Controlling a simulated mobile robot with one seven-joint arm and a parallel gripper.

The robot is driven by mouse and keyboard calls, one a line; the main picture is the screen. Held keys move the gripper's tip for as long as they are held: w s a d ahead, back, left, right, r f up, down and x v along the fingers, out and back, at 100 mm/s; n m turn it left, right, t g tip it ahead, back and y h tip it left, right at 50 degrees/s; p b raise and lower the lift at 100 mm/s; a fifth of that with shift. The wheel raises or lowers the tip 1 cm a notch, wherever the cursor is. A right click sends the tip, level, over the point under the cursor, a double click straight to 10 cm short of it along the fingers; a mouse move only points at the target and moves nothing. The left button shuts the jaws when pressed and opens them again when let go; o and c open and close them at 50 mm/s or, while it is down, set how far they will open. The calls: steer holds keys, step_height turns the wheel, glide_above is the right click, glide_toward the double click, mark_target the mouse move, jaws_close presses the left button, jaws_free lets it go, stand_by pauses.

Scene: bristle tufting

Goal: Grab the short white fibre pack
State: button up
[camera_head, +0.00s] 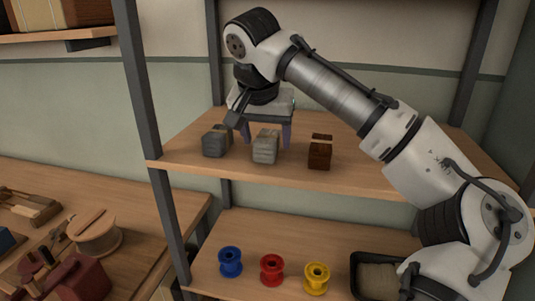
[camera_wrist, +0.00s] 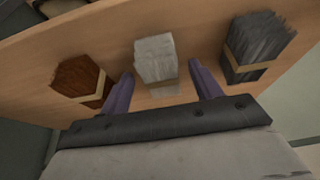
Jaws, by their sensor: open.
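In the wrist view the white pack (camera_wrist: 155,58) lies just beyond and between the fingertips. My gripper (camera_head: 267,138) is over the upper shelf, behind the white pack in the head view. In the wrist view my gripper (camera_wrist: 162,78) shows two purple fingers spread apart, with nothing held between them.
A dark grey pack (camera_head: 216,142) and a brown pack (camera_head: 320,153) lie on either side on the upper shelf (camera_head: 400,180). The lower shelf holds blue (camera_head: 230,262), red (camera_head: 271,269) and yellow (camera_head: 317,278) spools and a black tray (camera_head: 356,270). A shelf post (camera_head: 140,80) stands at left.

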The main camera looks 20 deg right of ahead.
steer(key=shift+b+x, duration=0.3)
steer(key=shift+x, duration=0.65)
steer(key=shift+c, duration=0.3)
steer(key=c, duration=1)
steer(key=shift+r, duration=0.1)
